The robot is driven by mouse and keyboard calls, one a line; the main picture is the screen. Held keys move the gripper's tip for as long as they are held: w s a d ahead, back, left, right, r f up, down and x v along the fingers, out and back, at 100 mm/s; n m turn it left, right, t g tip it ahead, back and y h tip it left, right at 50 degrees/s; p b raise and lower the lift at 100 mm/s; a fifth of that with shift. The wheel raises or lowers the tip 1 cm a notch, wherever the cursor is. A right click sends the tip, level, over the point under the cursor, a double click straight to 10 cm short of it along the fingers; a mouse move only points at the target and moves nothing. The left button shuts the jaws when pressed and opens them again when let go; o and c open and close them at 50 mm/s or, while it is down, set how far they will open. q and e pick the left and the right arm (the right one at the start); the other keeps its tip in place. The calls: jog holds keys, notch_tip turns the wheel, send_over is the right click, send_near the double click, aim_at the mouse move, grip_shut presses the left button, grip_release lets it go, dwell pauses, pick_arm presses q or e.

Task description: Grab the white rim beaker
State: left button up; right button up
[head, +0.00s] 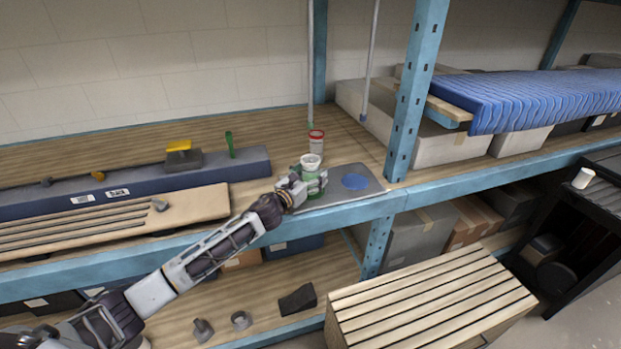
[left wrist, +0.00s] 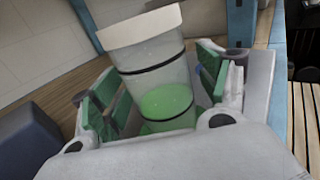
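The white rim beaker (head: 311,160) stands on the shelf at the left end of a grey mat (head: 340,196). It is clear, with green contents at its bottom, and fills the middle of the left wrist view (left wrist: 155,75). My left gripper (head: 312,183) is around it, with one green-padded finger on each side. In the left wrist view, the gripper (left wrist: 158,95) looks open, with a small gap between the beaker and each pad. The lower front of the beaker is partly hidden by the gripper in the head view. My right gripper is not in view.
A red-rimmed beaker (head: 316,140) stands just behind the white-rimmed one. A blue disc (head: 354,181) lies on the mat to the right. A blue shelf post (head: 411,90) rises further right. A long dark-blue block (head: 235,164) with a green tube (head: 230,143) is to the left.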

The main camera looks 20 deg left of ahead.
pick_arm(q)
jog(key=c, duration=1)
jog(key=shift+r, duration=0.2)
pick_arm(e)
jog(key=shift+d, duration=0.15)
pick_arm(q)
jog(key=shift+r, duration=1.55)
jog(key=shift+s+a, duration=0.2)
jog(key=shift+s, duration=0.45)
jog(key=shift+v, duration=1.05)
jog(key=b, duration=0.3)
send_near(305, 170)
jog(key=shift+v, duration=2.2)
jog(key=shift+s, duration=0.3)
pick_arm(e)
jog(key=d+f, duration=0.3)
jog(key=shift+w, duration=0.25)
